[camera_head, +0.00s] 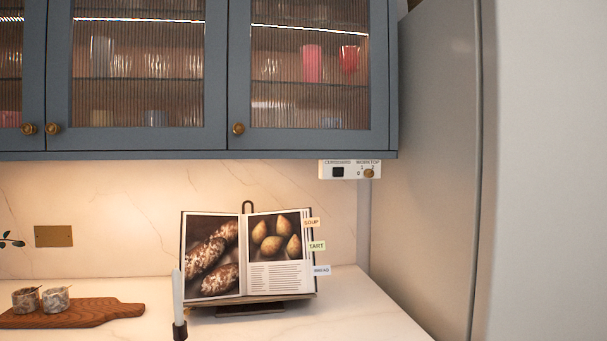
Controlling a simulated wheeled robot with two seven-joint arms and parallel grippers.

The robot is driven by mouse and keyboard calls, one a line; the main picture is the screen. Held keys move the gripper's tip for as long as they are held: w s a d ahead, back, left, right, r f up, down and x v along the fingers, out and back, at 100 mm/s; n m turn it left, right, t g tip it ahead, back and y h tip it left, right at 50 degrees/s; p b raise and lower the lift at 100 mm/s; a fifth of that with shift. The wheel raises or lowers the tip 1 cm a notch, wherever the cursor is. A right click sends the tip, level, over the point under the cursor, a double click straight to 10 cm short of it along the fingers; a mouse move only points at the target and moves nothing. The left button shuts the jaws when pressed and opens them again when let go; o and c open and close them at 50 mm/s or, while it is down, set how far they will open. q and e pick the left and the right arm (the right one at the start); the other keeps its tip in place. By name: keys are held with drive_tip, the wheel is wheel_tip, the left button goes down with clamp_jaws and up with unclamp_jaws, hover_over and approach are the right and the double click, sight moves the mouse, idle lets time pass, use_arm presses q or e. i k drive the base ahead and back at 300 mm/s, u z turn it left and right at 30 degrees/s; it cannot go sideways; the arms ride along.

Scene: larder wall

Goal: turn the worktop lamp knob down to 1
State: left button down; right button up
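The worktop lamp knob (369,173) is a small round brass knob at the right end of a white control panel (349,178). The panel hangs under the right end of the blue wall cupboard. The marks 0, 1 and 2 stand around the knob, under the word WORKTOP. The knob is too small to tell which mark it points to. A black switch (338,172) sits to its left under the word CUPBOARD. The wall below is lit warmly. Neither of my grippers can be made out in view.
An open cookbook (272,278) with coloured tabs stands on the worktop (365,310) below the panel. A slim pale upright piece (178,298) with a black base stands before it. A wooden board (110,310) with two small pots lies left. A tall grey side (430,170) bounds the right.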

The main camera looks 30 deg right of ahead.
sight(369, 173)
drive_tip(key=z, duration=0.2)
drive_tip(key=i, duration=1)
drive_tip(key=z, duration=0.6)
